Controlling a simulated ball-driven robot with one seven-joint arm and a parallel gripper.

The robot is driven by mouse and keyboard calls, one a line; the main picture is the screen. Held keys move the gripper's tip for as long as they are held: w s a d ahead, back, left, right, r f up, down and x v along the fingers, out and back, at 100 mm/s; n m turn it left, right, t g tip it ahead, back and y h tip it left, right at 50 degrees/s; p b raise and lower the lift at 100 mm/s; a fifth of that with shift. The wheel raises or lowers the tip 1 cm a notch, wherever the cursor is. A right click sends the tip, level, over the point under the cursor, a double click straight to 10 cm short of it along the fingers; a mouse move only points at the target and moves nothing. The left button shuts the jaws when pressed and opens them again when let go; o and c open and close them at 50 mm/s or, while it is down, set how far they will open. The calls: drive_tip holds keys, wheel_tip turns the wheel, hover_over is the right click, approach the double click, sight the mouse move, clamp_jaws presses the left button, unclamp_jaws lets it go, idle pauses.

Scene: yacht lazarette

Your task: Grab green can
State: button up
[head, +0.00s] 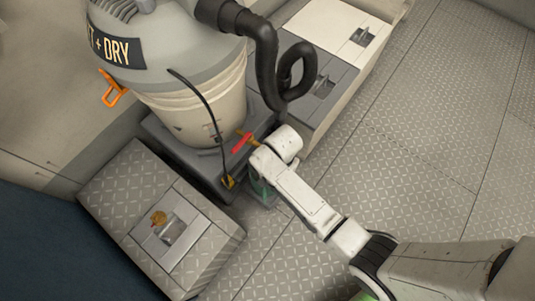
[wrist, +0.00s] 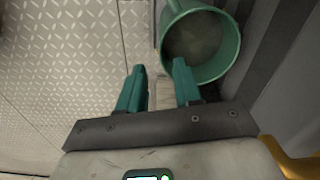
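The green can (wrist: 232,62) is in the upper right of the wrist view, its round mouth facing the camera and its inside dull brown. My gripper (wrist: 158,75) has two teal fingers standing apart with a gap between them. The right fingertip overlaps the can's lower-left rim in the picture; I cannot tell if it touches. The left finger is clear of the can, over the floor side. In the head view a dark green patch (head: 262,190) shows under my wrist beside the vacuum's base; I cannot tell can from fingers there.
A wet and dry vacuum (head: 190,95) with a black hose stands on a dark base left of my arm. A red-handled tool (head: 242,143) lies by my wrist. A tread-plate box (head: 160,220) is at the lower left. Open tread-plate floor (head: 440,140) lies right.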

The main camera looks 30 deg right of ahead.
drive_tip(key=f+b, duration=0.2)
drive_tip(key=f, duration=0.1)
drive_tip(key=f+b, duration=0.2)
drive_tip(key=f, duration=0.2)
drive_tip(key=shift+w+d+f, duration=0.1)
drive_tip(key=shift+w, duration=0.1)
drive_tip(key=shift+c, duration=0.4)
clamp_jaws()
idle(0.8)
drive_tip(key=shift+w, duration=0.1)
